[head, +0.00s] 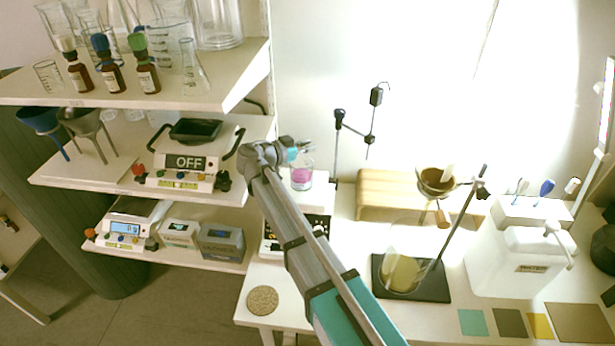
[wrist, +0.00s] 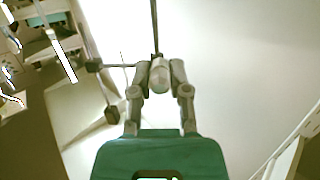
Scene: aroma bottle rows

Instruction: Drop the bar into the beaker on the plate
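A small beaker (head: 302,178) with pink liquid stands on the white plate device (head: 318,224) at the left end of the table. My gripper (head: 308,147) is just above the beaker's rim in the head view; how exactly it lines up with the opening is hard to tell. In the wrist view my gripper (wrist: 160,70) has its fingers closed in on a pale, rounded piece, which looks like the bar (wrist: 160,77). The bar is too small to make out in the head view. My arm covers part of the plate device.
A thin stand with black clamps (head: 340,115) rises just right of the beaker. Shelves (head: 245,75) with bottles and glassware are at left. A wooden block (head: 385,205), a flask (head: 402,275) on a dark base and a white canister (head: 505,262) stand at right.

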